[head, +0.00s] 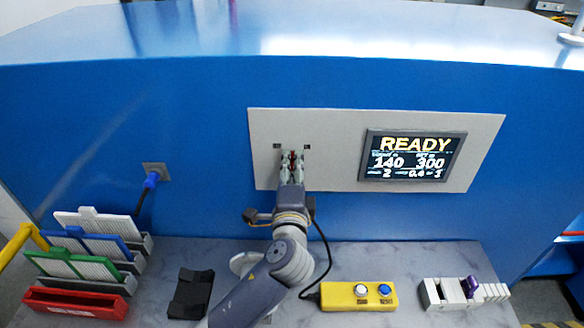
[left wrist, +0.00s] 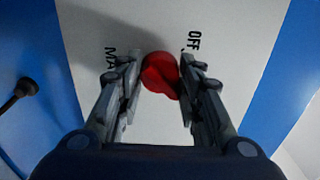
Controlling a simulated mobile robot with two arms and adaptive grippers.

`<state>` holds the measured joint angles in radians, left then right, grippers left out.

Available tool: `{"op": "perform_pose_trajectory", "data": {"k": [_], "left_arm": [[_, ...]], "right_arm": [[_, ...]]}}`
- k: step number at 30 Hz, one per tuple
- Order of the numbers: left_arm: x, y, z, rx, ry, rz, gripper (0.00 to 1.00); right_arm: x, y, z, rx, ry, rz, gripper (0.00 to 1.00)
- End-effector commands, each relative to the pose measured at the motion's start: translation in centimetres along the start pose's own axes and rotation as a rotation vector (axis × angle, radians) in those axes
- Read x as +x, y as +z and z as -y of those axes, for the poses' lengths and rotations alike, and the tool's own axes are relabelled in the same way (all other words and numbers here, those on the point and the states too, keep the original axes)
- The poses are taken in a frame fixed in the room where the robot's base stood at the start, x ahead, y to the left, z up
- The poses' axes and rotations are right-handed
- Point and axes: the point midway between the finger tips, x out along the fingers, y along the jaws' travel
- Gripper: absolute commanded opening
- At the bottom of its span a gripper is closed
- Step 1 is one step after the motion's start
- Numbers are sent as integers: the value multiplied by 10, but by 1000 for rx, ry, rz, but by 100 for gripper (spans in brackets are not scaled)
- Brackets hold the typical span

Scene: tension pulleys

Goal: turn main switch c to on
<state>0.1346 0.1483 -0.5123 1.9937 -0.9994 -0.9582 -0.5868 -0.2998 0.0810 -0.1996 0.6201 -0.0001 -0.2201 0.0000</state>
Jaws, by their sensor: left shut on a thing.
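The main switch is a red rotary knob (left wrist: 160,75) on a light grey panel (head: 330,130) set in the blue cabinet front. In the head view only a bit of red shows between my fingers. My left gripper (head: 292,158) reaches up to the panel, and in the left wrist view its two fingers (left wrist: 162,88) are shut on the knob from both sides. The fingers hide part of the knob. My right gripper is out of view.
A display (head: 412,157) reading READY is right of my gripper. On the shelf (head: 350,262) are coloured card holders (head: 85,265), a black block (head: 190,293), a yellow button box (head: 358,295) with a cable, and a white rack (head: 460,292). A blue plug (head: 152,179) sits left.

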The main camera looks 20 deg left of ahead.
Motion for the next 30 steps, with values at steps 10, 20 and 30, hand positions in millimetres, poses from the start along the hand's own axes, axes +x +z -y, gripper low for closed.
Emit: {"op": "perform_pose_trajectory", "data": {"k": [10,20,30], "left_arm": [[0,0,-1,3,1,1,56],[-15,-1,-2,0,4,-2,56],[-85,0,-2,2,6,0,56]], "right_arm": [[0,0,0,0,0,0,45],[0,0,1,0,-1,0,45],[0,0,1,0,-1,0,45]]}}
